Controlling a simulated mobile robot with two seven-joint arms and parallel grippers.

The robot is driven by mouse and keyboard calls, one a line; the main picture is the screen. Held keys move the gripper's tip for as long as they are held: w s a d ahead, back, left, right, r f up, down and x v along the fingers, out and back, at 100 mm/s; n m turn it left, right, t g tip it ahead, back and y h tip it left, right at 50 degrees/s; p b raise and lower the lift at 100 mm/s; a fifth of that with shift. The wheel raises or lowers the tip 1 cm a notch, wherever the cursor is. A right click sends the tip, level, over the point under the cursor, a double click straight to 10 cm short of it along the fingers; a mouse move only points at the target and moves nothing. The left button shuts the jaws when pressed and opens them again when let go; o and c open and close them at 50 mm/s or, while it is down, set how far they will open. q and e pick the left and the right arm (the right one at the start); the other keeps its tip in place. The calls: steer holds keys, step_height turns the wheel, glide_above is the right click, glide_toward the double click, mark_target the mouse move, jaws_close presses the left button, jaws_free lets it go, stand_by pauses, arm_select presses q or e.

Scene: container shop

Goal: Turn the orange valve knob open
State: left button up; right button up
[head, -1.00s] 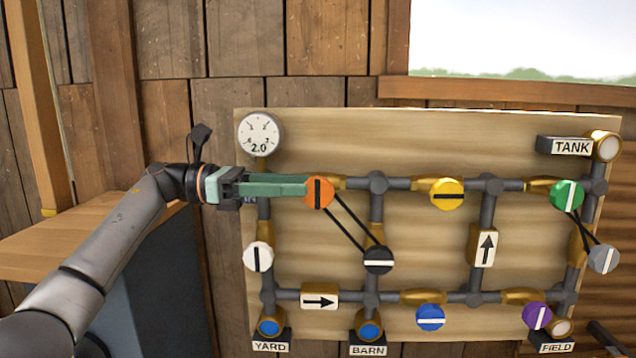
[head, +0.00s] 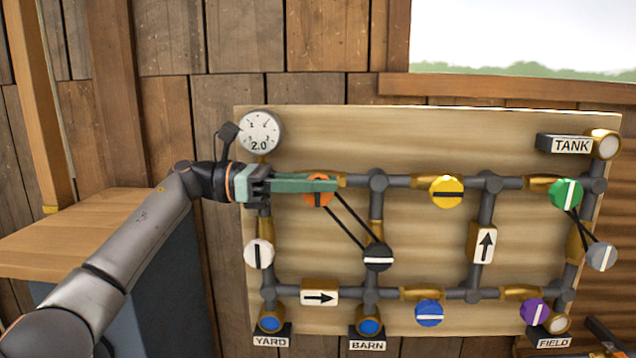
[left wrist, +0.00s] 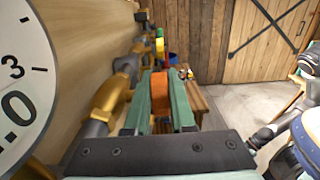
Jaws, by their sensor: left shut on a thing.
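The orange valve knob (head: 318,200) is at the upper left of the pipe board, right of the gauge. My left gripper (head: 325,186) reaches in from the left, its green fingers shut on the knob and covering much of its face. The left wrist view shows the orange knob (left wrist: 160,94) between the two fingers. The knob's dark bar was upright a second ago; now it is mostly hidden, so its angle is hard to tell. A black link runs from the orange knob to the black knob (head: 377,257). My right gripper's fingers are not seen.
The gauge (head: 260,132) reads 2.0, close above my left wrist. A white knob (head: 259,253) sits below it. Yellow (head: 446,191), green (head: 566,194) and blue (head: 429,313) knobs stand clear to the right. A wooden ledge (head: 90,228) lies left of the board.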

arm_select(q)
jaws_close()
steer(key=shift+f+b, duration=0.2)
steer(key=shift+b, duration=0.25)
steer(key=h+b, duration=0.1)
steer(key=b, duration=0.1)
steer(key=h+b, duration=0.3)
steer(key=shift+a+f+h+b, duration=0.1)
steer(key=shift+a+h+b, duration=0.15)
steer(key=shift+h+b, duration=0.15)
steer(key=shift+a+r+h+b, duration=0.1)
steer(key=shift+r+h+b, duration=0.2)
steer(key=shift+h, duration=0.2)
